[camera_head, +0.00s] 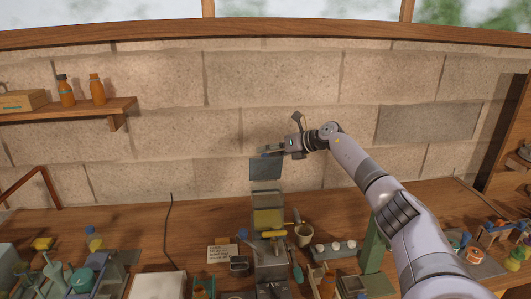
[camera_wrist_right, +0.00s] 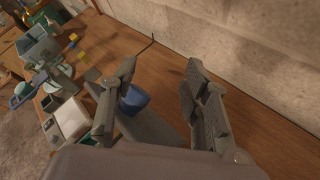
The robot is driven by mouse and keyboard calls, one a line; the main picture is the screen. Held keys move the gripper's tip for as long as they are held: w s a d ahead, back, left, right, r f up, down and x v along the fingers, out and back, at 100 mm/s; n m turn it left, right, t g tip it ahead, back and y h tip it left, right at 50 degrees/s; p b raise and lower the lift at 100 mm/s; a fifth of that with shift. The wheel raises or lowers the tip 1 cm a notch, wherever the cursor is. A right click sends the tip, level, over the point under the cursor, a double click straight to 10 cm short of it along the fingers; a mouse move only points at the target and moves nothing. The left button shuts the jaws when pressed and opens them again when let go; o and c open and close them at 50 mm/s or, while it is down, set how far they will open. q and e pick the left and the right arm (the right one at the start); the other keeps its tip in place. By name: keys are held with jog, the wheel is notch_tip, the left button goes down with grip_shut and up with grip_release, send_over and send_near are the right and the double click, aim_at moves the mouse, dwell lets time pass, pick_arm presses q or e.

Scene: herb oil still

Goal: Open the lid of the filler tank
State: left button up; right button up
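The filler tank (camera_head: 268,218) stands mid-bench near the back wall, a narrow grey unit with a yellow window. A flat blue-grey panel (camera_head: 265,168), which looks like its lid, stands raised above the tank's top. My right gripper (camera_head: 272,150) is at the panel's upper edge; whether they touch is unclear. In the right wrist view my right gripper (camera_wrist_right: 152,100) has its fingers wide apart. A blue piece (camera_wrist_right: 134,98) and a grey surface (camera_wrist_right: 150,130) show beyond the fingers. My left gripper is out of view.
The stone wall (camera_head: 350,85) is close behind the gripper. A mug (camera_head: 304,236), a rack of white-topped jars (camera_head: 334,249) and a green post (camera_head: 373,247) stand right of the tank. A note card (camera_head: 221,253) lies left. A shelf (camera_head: 80,109) holds bottles.

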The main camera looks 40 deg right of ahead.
jog(key=s+d+r+p, duration=0.6)
jog(key=s+d+r, duration=0.3)
jog(key=r, duration=0.3)
jog(key=shift+s, duration=0.2)
dwell(1.3)
jog(key=v, duration=1.1)
jog(key=shift+s, duration=0.35)
jog(key=shift+d+r, duration=0.1)
jog(key=shift+d, duration=0.05)
dwell(0.4)
